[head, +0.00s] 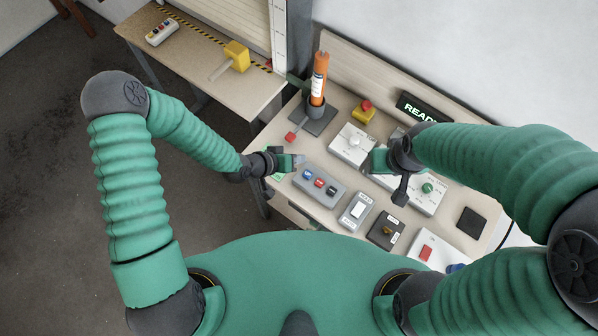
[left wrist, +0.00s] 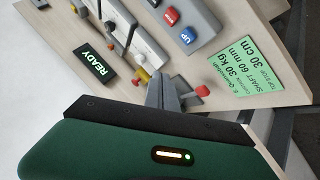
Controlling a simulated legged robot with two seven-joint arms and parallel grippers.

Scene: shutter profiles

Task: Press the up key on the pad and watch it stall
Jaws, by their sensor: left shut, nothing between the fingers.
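The grey key pad (head: 318,187) lies at the near left of the right-hand bench, with a blue, a red and a black key in a row. In the left wrist view the blue key (left wrist: 187,36) reads UP, and a red key (left wrist: 170,16) sits beside it. My left gripper (head: 299,160) is shut and empty, just beyond the pad's blue-key end and apart from the keys. Its fingers (left wrist: 162,90) also show in the left wrist view. My right gripper (head: 374,163) is over the middle of the bench; its jaws are unclear. A lit display (head: 417,106) reads READY.
An orange cartridge (head: 318,80) stands upright on a dark base with a red-knobbed lever. A yellow-and-red stop button (head: 364,110), a white rocker box (head: 357,209) and a dark key-switch box (head: 386,230) are nearby. A green card (left wrist: 243,66) lies beside the pad. The left bench holds a yellow block (head: 237,54).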

